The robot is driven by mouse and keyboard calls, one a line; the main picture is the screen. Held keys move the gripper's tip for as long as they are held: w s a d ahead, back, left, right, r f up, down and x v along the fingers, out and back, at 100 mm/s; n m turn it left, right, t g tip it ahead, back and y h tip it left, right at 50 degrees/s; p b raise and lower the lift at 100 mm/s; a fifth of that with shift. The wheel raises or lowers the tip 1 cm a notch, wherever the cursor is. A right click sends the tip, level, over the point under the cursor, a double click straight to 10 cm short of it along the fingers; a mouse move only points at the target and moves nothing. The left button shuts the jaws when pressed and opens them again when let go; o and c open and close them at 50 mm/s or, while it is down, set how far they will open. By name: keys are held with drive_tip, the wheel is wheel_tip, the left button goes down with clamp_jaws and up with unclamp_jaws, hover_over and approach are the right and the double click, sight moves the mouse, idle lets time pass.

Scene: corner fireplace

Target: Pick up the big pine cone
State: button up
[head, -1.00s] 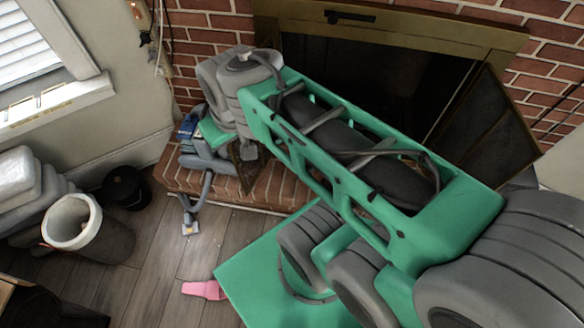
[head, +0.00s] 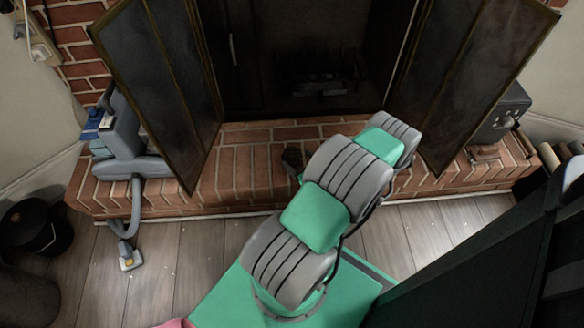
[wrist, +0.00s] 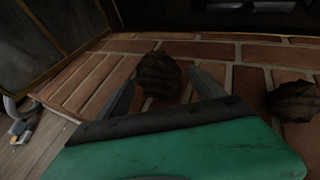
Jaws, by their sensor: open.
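Two brown, ridged lumps that look like pine cones rest on the brick hearth in the wrist view. One pine cone (wrist: 158,72) stands ahead, in the gap between my fingers as seen from the wrist. The other pine cone (wrist: 293,101) lies at the right edge, outside my right finger. They look similar in size here, so I cannot tell for sure which is the big one. My gripper (wrist: 163,84) is open with nothing held. In the head view a small dark shape (head: 292,158) shows on the hearth beside my arm; my arm hides the rest.
The brick hearth (head: 235,165) runs before the open fireplace. Dark metal doors (head: 165,80) swing out on both sides. A grey vacuum cleaner (head: 125,150) stands at the hearth's left end, its hose reaching the floor. A dark metal box (head: 505,110) sits at the right end.

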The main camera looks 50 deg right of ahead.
sight(288, 152)
drive_tip(key=shift+w+d+f, duration=0.15)
drive_tip(key=shift+d+f, duration=0.1)
drive_tip(key=shift+f, duration=0.15)
drive_tip(key=b+x, duration=0.1)
drive_tip(key=x, duration=0.1)
drive_tip(key=b+x, duration=0.1)
drive_tip(key=x, duration=0.1)
drive_tip(key=b+x, duration=0.1)
drive_tip(key=x, duration=0.1)
drive_tip(key=shift+w+a+f, duration=0.1)
drive_tip(key=shift+w+a, duration=0.1)
drive_tip(key=shift+w, duration=0.2)
drive_tip(key=shift+w+d, duration=0.1)
drive_tip(key=shift+w, duration=0.05)
drive_tip(key=c, duration=1.5)
drive_tip(key=shift+o, duration=0.2)
drive_tip(key=shift+r, duration=0.2)
